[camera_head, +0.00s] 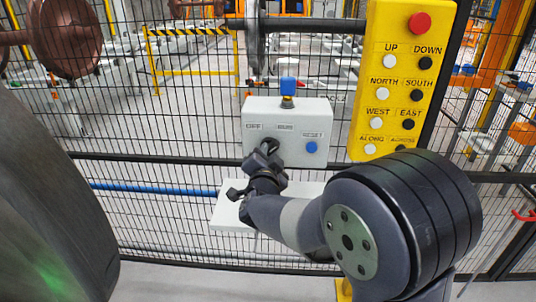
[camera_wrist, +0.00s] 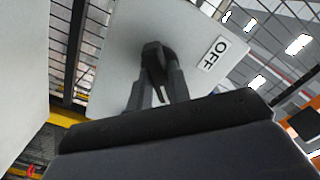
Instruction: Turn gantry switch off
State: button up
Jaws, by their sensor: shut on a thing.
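The grey control box (camera_head: 297,118) hangs on the mesh fence, with labels OFF, RESET and a middle one too small to read. The black rotary switch (camera_head: 270,145) is on its lower left face, partly hidden by my gripper (camera_head: 264,160). In the wrist view, the switch knob (camera_wrist: 156,54) sits between the fingertips of my gripper (camera_wrist: 157,77), which are shut on it. The OFF label (camera_wrist: 214,54) shows to the right of the knob there. I cannot tell which way the knob points.
A blue button (camera_head: 311,147) is at the box's lower right, and a blue-topped fitting (camera_head: 288,88) stands on top. A yellow panel (camera_head: 404,85) with several buttons and a red one (camera_head: 420,23) is to the right. A white shelf (camera_head: 231,213) is below.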

grip_shut()
jog(key=shift+n+p, duration=0.3)
jog(key=shift+n, duration=0.1)
jog(key=shift+n+p, duration=3.85)
jog(key=shift+n, duration=4.65)
jog(key=o, duration=0.6)
grip_release()
